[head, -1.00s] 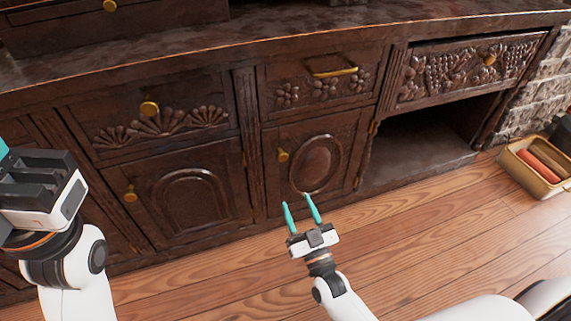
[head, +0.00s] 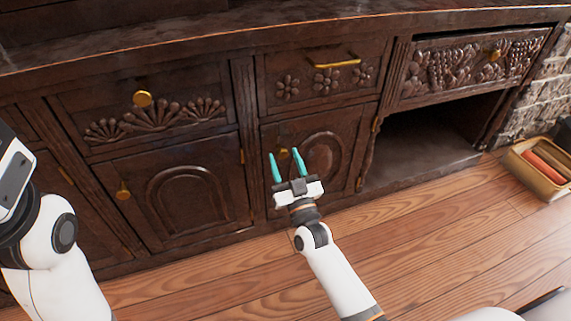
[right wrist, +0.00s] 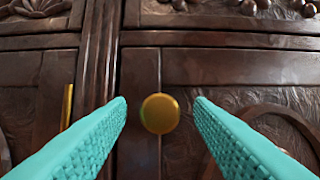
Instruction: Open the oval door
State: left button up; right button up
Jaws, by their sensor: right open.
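The oval door (head: 345,160) is a dark carved wooden door, shut, low in the middle of the cabinet. Its round brass knob (right wrist: 160,113) sits near its left edge and shows in the right wrist view, centred between the fingers. My right gripper (head: 284,153) is open in front of the door's left part. Its teal fingers also show in the right wrist view (right wrist: 160,103), spread to either side of the knob and not touching it. The gripper partly covers the door in the head view. My left gripper (head: 12,178) is cut off at the left edge, its fingers hidden.
An arched door (head: 190,200) with a brass knob (head: 123,191) is shut to the left. A drawer (head: 322,78) with a bar handle (head: 337,64) is above the oval door. An open compartment (head: 425,140) and a box (head: 540,170) are to the right. The wooden floor is clear in front.

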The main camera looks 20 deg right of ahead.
jog(key=shift+w, duration=0.1)
grip_shut()
jog(key=shift+d, duration=0.1)
